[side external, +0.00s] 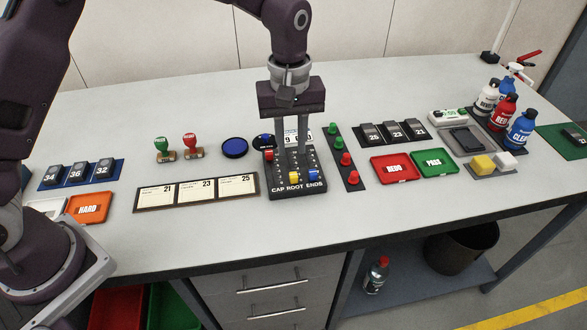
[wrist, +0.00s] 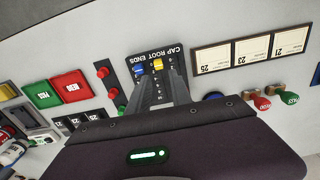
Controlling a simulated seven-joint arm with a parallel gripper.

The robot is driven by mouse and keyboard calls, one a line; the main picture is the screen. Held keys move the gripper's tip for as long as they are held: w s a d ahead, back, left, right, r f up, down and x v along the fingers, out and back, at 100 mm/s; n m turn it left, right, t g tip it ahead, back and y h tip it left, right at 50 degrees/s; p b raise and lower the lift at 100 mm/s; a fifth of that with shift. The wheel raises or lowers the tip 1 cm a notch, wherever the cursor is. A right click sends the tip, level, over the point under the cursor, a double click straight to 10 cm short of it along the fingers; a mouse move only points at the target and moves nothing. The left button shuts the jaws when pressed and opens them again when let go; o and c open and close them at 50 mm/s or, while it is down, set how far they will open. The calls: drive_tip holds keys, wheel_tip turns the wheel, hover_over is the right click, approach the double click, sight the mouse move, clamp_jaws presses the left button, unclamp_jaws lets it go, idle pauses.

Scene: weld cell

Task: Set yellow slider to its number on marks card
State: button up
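The black slider panel (side external: 297,189), lettered CAP ROOT ENDS, lies on the bench. Its yellow slider (side external: 294,177) is in the middle ROOT slot near the lettered end, and also shows in the wrist view (wrist: 158,64). The blue slider (side external: 313,174) is beside it near the same end. The red slider (side external: 268,156) is near the far end of the CAP slot. My gripper (side external: 291,153) is over the panel, fingers apart and empty, behind the yellow slider. The white marks card (side external: 304,137) stands behind the panel, partly hidden by my fingers; its numbers are not fully readable.
A rack with green and red knobs (side external: 341,157) stands close on the panel's right. A card strip (side external: 197,192) lies to the left, and a blue round pad (side external: 235,148) behind left. Red (side external: 395,168) and green (side external: 435,162) trays are farther right. The bench in front is clear.

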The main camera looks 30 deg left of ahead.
sight(294, 174)
wheel_tip(294, 174, down, 8)
drive_tip(key=shift+w+d+f, duration=0.1)
drive_tip(key=shift+d, duration=0.05)
clamp_jaws()
drive_tip(key=shift+w, duration=0.1)
idle(1.4)
